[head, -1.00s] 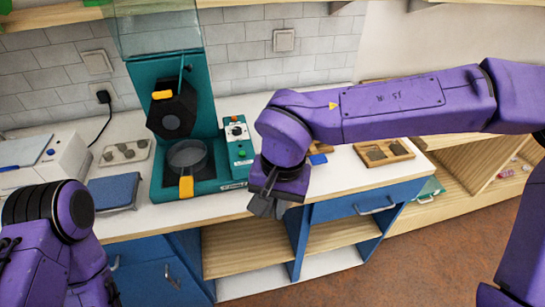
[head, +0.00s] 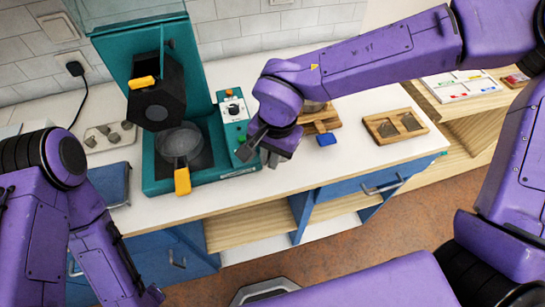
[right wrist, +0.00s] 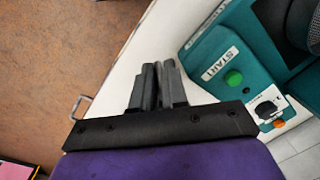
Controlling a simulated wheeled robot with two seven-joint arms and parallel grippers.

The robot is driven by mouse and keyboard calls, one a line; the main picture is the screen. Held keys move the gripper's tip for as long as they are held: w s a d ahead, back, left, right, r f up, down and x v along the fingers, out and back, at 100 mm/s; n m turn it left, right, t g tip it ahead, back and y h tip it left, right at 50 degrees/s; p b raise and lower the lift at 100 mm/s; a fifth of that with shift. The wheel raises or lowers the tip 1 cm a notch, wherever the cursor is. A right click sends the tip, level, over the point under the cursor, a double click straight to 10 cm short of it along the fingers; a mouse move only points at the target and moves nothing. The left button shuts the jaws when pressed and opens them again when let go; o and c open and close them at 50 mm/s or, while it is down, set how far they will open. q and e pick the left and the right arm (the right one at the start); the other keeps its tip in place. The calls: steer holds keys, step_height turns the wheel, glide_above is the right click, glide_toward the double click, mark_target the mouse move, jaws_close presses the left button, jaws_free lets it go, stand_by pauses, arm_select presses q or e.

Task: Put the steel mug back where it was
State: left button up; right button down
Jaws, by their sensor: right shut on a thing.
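I cannot make out the steel mug for certain. A rounded vessel (head: 314,106), mostly hidden behind my right wrist, stands on a wooden piece and may be it. My right gripper (head: 263,152) hangs over the front of the white counter, just right of the teal machine's control box. In the right wrist view its grey fingers (right wrist: 157,85) are nearly together, with a thin grey thing between them that I cannot identify. My left arm is at the left edge; its gripper is out of view.
The teal machine (head: 160,187) holds a clear bowl (head: 180,140) with an orange handle. A blue block (head: 327,140) lies by the wooden piece (head: 320,121). A wooden tray (head: 397,125) sits to the right. A grey tray (head: 109,136) sits left. The counter's front middle is clear.

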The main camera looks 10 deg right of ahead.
steer(key=shift+w+d+f, duration=0.2)
steer(key=shift+w+f, duration=0.3)
steer(key=shift+f, duration=0.3)
steer(key=f, duration=0.2)
steer(key=w+f, duration=0.1)
steer(key=f, duration=0.1)
steer(key=shift+d+f, duration=0.1)
steer(key=shift+d, duration=0.1)
steer(key=shift+s, duration=0.15)
steer(key=c, duration=1.4)
jaws_free()
steer(key=shift+f, duration=0.1)
steer(key=r, duration=0.8)
steer(key=d+r, duration=0.1)
steer(key=r, duration=0.3)
steer(key=shift+s+r, duration=0.1)
steer(key=shift+r, duration=0.05)
